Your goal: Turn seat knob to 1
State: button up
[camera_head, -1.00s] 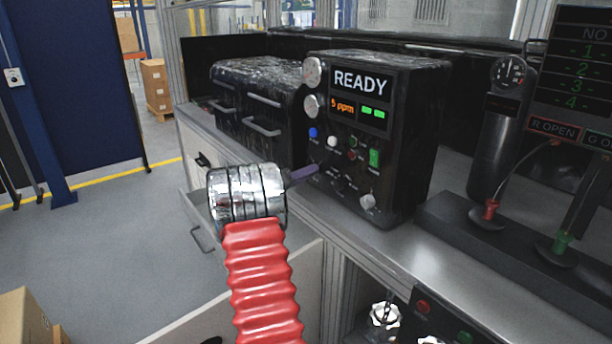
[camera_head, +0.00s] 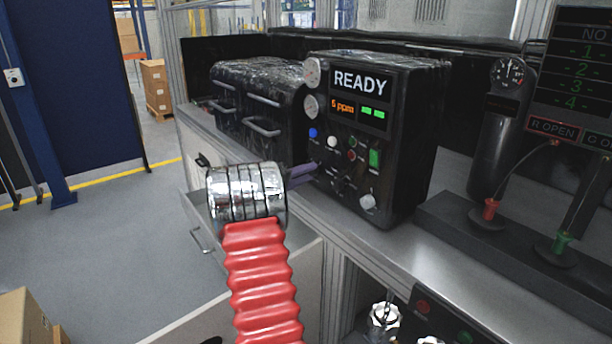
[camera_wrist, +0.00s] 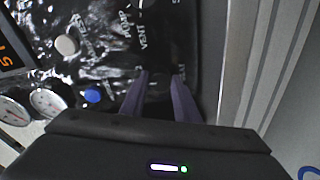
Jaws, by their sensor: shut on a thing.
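The black panel box (camera_head: 398,210) carries a lit READY display and several small knobs and buttons. My gripper (camera_head: 312,170) reaches the lower left of its face from the left. In the wrist view, my gripper's two purple fingers (camera_wrist: 161,76) point at the black face, close together with a narrow gap. They are shut on a small dark knob, taken as the seat knob, which is mostly hidden between the tips. Its pointer and setting cannot be read. Printed labels lie near the tips, tilted and blurred.
On the panel are a blue button (camera_head: 313,132), a white knob (camera_head: 332,142), a green switch (camera_head: 375,157) and a pale knob (camera_head: 367,201). A pale drawer (camera_head: 206,222) stands open below my wrist.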

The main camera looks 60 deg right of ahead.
jog(key=n, duration=0.3)
jog(key=shift+w+n, duration=0.15)
jog(key=shift+n, duration=0.15)
jog(key=shift+d+n+y, duration=0.1)
jog(key=shift+n+y, duration=0.4)
jog(key=shift+n, duration=1.3)
jog(key=o, duration=1)
jog(key=shift+o, duration=0.2)
jog(key=shift+r, duration=0.1)
jog(key=v, duration=1.4)
jog(key=shift+w+f, duration=0.2)
jog(key=shift+d, duration=0.1)
